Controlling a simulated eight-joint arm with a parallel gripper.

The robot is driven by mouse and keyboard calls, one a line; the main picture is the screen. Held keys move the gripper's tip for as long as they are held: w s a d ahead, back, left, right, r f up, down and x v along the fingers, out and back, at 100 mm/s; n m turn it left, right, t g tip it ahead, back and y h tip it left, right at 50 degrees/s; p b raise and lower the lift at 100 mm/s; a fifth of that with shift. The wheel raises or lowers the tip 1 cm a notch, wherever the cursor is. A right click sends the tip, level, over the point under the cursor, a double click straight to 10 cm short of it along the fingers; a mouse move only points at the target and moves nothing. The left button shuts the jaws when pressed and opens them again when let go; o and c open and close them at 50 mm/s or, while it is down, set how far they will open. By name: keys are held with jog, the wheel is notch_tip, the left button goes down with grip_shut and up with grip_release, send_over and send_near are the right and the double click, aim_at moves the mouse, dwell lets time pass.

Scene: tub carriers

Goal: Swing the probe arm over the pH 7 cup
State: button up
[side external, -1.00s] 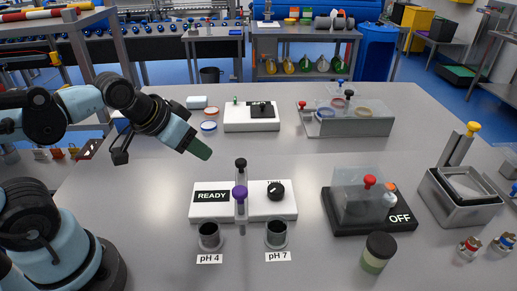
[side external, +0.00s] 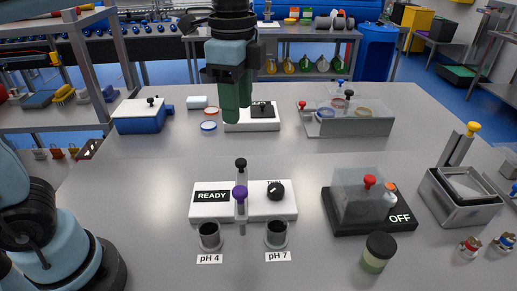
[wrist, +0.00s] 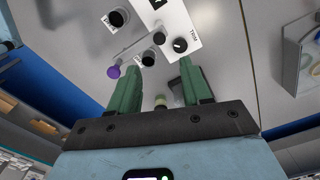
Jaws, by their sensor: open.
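The probe arm (side external: 241,210) is a grey bar with a black knob (side external: 241,163) at its back end and a purple knob (side external: 239,192) at its front. It points between the pH 4 cup (side external: 210,236) and the pH 7 cup (side external: 277,235), over neither. In the wrist view, the purple knob (wrist: 113,71) is left of the fingers and the pH 7 cup (wrist: 148,58) shows between them. My gripper (side external: 237,116) is open, empty and pointing down, high above the table behind the probe arm. It also shows in the wrist view (wrist: 160,66).
A white base (side external: 210,214) with a READY display and a dial (side external: 276,190) carries the probe arm. A lidded jar (side external: 377,252) and a clear-covered OFF unit (side external: 372,200) stand to the right. The table left of the cups is clear.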

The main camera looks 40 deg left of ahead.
aim_at(241, 160)
jog(key=shift+f, duration=5.95)
grip_shut()
